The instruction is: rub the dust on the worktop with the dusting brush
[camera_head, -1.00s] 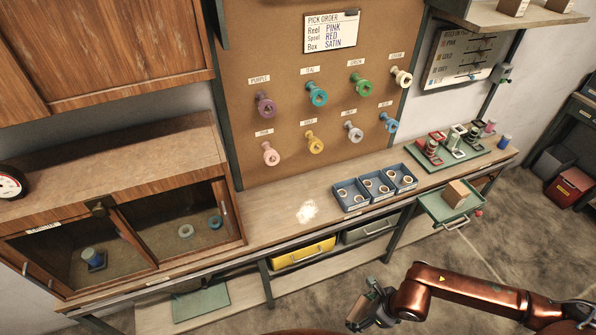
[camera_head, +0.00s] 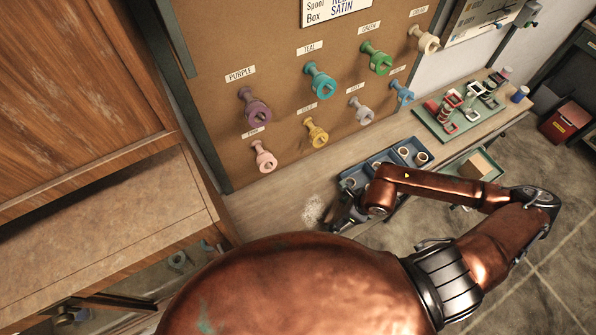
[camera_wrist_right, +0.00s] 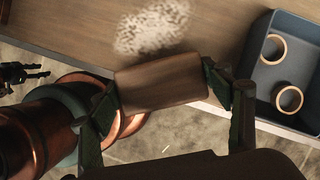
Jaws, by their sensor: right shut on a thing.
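The dust is a pale speckled patch (camera_head: 314,210) on the worktop (camera_head: 262,206), and it also shows at the top of the right wrist view (camera_wrist_right: 152,27). My right gripper (camera_head: 350,208) is beside the dust in the head view, partly hidden by my arm. In the right wrist view its fingers are shut on the dusting brush, a brown wooden block (camera_wrist_right: 160,82). The brush lies close to the patch's near edge; I cannot tell whether it touches the worktop. A dark, jaw-like part at the left edge of the wrist view may be my left gripper (camera_wrist_right: 24,73); its state is unclear.
Blue trays with rings (camera_head: 408,153) stand right of the dust; one tray (camera_wrist_right: 284,105) is close to the gripper. A pegboard (camera_head: 215,100) with coloured spools rises behind. A wooden cabinet (camera_head: 120,235) stands left. A green board with reels (camera_head: 462,112) lies further right.

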